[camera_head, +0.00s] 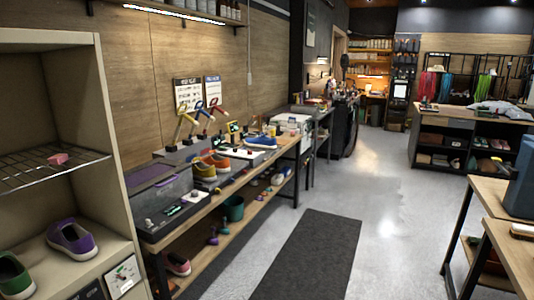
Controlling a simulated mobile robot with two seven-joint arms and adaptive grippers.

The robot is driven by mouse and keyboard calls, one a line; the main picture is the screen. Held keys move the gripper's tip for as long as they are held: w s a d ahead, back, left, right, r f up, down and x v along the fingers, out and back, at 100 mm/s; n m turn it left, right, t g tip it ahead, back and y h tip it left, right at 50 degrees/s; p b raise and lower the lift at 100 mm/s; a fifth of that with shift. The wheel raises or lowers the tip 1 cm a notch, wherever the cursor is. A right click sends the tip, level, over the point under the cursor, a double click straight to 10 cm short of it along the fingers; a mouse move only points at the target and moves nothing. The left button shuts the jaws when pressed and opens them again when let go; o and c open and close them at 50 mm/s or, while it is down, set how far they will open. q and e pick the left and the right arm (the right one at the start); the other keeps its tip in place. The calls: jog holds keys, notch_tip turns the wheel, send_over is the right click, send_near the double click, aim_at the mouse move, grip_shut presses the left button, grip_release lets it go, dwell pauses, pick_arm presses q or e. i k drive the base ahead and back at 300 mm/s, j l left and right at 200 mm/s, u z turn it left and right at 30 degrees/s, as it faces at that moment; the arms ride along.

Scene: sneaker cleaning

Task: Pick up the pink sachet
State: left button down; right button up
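A small pink sachet (58,159) lies on the wire rack (40,172) inside the pale shelf cabinet at the left. It is alone on the rack, near the right side. Neither of my grippers shows in this view.
The cabinet's side wall (113,160) stands right of the rack. A purple shoe (72,238) and a green shoe (14,275) sit on the shelf below. A long workbench (262,156) with shoes runs along the wall. The floor around the dark mat (315,255) is clear.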

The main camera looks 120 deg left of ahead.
aim_at(58, 159)
jog(key=j+u, duration=0.2)
jog(key=j, duration=0.75)
jog(key=j+u, duration=0.3)
jog(key=j, duration=0.15)
jog(key=i+j+u, duration=0.15)
jog(key=j+u, duration=0.85)
jog(key=i+j+u, duration=0.1)
jog(key=u, duration=0.25)
jog(key=j+u, duration=0.1)
jog(key=u, duration=0.3)
jog(key=j+u, duration=0.15)
jog(key=u, duration=0.3)
jog(key=j+u, duration=0.1)
jog(key=u, duration=0.3)
jog(key=i+u, duration=0.1)
jog(key=u, duration=0.35)
jog(key=i+j+u, duration=0.1)
jog(key=u, duration=2.5)
jog(key=j, duration=0.25)
jog(key=k+u, duration=0.05)
